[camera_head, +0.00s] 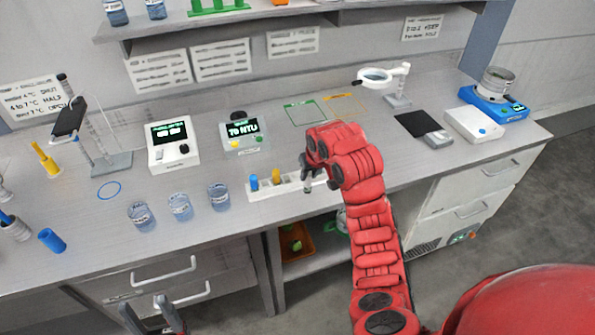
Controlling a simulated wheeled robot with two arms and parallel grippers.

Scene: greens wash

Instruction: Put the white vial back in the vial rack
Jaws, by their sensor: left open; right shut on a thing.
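The white vial rack (262,192) lies near the front edge of the bench, with a blue vial and a yellow vial standing in its left and middle parts. My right gripper (306,172) is over the right part of the rack, pointing down and shut on a small vial. Only a short, pale greyish piece of the white vial (307,187) shows below the fingers. I cannot tell whether its lower end is inside a hole or just above the rack. My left gripper (148,308) is open and empty, low in front of the drawers at the bottom left.
Several glass beakers (180,207) stand left of the rack. A turbidity meter (240,136) and another display box (172,147) stand behind. The bench right of my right arm is clear near the front.

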